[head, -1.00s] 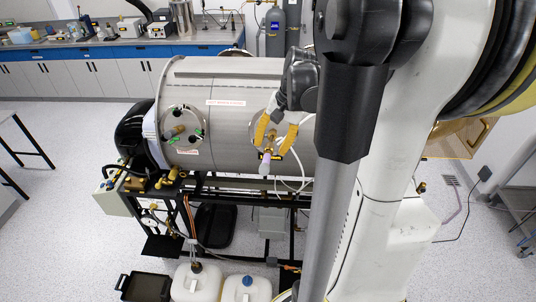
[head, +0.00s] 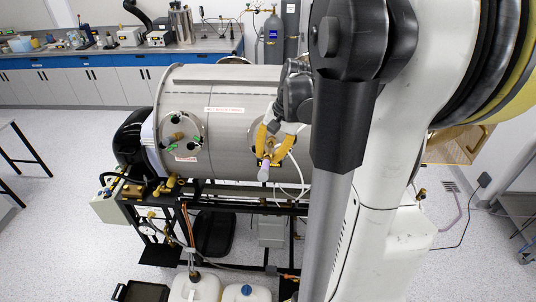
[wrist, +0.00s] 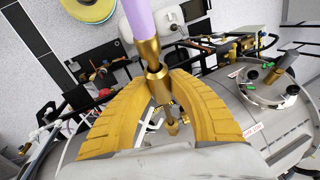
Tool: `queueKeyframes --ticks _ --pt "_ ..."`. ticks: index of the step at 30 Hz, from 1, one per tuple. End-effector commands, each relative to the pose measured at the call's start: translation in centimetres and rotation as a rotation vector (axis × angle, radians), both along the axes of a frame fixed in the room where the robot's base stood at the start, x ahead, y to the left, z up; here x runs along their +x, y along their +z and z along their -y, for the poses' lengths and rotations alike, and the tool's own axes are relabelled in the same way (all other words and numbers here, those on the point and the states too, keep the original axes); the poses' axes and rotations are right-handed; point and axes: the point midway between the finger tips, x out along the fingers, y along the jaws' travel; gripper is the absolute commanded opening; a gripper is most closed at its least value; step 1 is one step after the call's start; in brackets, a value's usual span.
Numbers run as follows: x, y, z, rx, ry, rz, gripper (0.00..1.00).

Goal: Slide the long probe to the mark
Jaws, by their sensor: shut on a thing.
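The long probe shows in the wrist view as a pale purple rod (wrist: 146,18) with a brass collar and thinner brass parts below it. My gripper (wrist: 158,78) is shut on the probe at the brass collar, one yellow finger on each side. In the head view my gripper (head: 268,161) is in front of the steel chamber (head: 232,90), at its right port. The probe's pale outer end (head: 264,173) sticks out below the fingers. The fingers partly hide the port. I cannot make out the mark on the probe.
A second round port (head: 182,131) with dark and green fittings is on the chamber's left. The chamber rests on a black frame with hoses and valves. White jugs (head: 195,289) and a black tray (head: 142,292) are on the floor below. Open floor lies to the left.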

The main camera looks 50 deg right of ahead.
Motion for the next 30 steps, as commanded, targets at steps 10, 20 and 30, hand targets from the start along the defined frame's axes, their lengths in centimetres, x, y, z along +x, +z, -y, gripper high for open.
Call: queueKeyframes --ticks 10,20,30 --pt "0.5 -0.6 0.6 0.0 0.0 -0.001 0.0" --pt "1.1 -1.1 1.3 0.001 0.001 -0.002 0.0" --pt "1.7 -1.5 2.0 0.001 0.001 -0.002 0.0"
